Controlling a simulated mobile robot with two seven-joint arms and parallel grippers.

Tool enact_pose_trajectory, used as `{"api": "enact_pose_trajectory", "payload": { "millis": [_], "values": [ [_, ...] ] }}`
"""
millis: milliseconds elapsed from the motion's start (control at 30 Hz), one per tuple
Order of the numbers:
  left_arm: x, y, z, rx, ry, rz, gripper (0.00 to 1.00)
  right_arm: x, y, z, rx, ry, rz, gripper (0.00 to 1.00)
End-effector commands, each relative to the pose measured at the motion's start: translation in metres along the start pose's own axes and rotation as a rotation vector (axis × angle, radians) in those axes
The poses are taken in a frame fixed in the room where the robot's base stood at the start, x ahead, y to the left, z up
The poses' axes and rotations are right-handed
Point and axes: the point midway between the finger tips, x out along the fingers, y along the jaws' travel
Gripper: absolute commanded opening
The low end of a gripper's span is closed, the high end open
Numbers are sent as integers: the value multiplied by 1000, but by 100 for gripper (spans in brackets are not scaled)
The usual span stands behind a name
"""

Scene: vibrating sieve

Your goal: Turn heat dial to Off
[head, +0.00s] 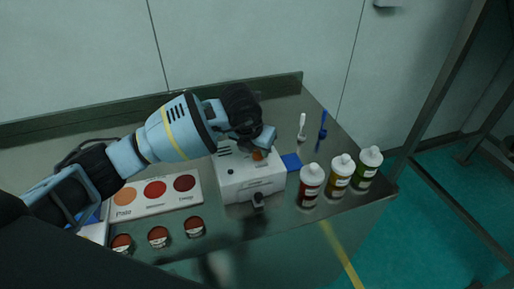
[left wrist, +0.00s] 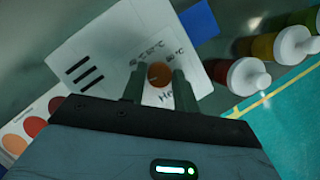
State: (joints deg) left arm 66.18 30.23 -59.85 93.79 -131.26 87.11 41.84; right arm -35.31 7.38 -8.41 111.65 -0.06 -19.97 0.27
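The heat dial is a small round orange-brown knob (left wrist: 159,74) on top of a white box-shaped device (head: 252,182). The dial also shows in the head view (head: 257,155), partly covered by my left gripper. Temperature marks in °C and other lettering surround it, partly hidden by the fingers; its setting is not readable. My left gripper (left wrist: 157,86) is over the device with one finger on each side of the dial. The fingers are apart, and I see no clear contact with the knob. My right gripper is not in view.
Three capped bottles, red (head: 310,187), amber (head: 339,177) and green (head: 367,169), stand right of the device. A colour card (head: 155,207) and several small round jars (head: 158,237) are to the left. A white brush (head: 302,128) and a blue one (head: 323,125) are behind.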

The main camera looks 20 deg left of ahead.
Motion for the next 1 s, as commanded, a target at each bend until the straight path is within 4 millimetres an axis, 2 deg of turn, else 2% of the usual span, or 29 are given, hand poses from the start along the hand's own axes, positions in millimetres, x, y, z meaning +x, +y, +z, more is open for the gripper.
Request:
{"api": "enact_pose_trajectory", "payload": {
  "millis": [33, 133, 467, 567, 900, 1000],
  "values": [
    [-1, 0, 0, 0, -2, 0, 37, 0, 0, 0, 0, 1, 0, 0],
    [0, 0, 0, 0, -1, 0, 49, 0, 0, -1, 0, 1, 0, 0],
    [-3, 0, 0, 1, 0, 0, 49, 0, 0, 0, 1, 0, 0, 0],
    [-12, 0, 1, 2, -2, -2, 49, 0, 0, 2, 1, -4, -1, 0],
    [-64, 0, 1, 2, -3, -1, 49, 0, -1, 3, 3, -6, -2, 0],
    [-73, 0, 1, 1, -2, 0, 49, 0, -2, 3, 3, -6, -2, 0]
  ]
}}
